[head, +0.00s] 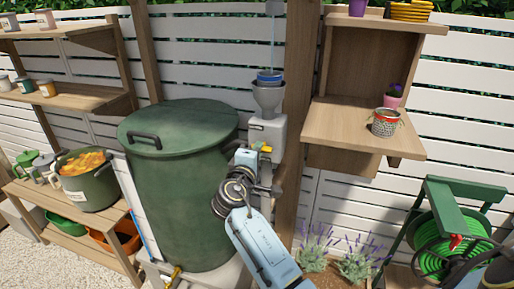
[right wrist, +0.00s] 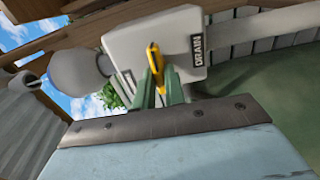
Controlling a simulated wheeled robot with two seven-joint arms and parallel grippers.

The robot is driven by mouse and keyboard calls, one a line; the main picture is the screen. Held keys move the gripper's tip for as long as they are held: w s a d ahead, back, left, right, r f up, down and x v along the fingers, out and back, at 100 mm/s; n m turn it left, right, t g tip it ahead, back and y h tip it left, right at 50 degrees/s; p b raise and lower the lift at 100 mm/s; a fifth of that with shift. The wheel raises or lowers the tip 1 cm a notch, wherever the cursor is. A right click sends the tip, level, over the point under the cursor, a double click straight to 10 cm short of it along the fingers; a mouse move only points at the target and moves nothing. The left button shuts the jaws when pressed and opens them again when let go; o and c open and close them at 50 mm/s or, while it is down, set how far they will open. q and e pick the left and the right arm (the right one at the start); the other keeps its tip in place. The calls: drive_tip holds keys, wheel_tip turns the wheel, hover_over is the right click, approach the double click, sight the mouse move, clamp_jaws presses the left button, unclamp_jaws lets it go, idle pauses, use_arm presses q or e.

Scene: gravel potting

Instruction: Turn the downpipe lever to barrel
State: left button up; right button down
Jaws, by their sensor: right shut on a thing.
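My left gripper is out of view.
A grey funnel (head: 268,97) stands above the box. A shelf (head: 345,130) with pots is at right, and a bench (head: 80,220) with a bucket at left.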

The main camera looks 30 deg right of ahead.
idle(0.4)
drive_tip(key=c, duration=1.5)
unclamp_jaws()
drive_tip(key=shift+o, duration=0.2)
drive_tip(key=b+v, duration=0.3)
drive_tip(key=v, duration=1)
drive_tip(key=shift+s, duration=0.15)
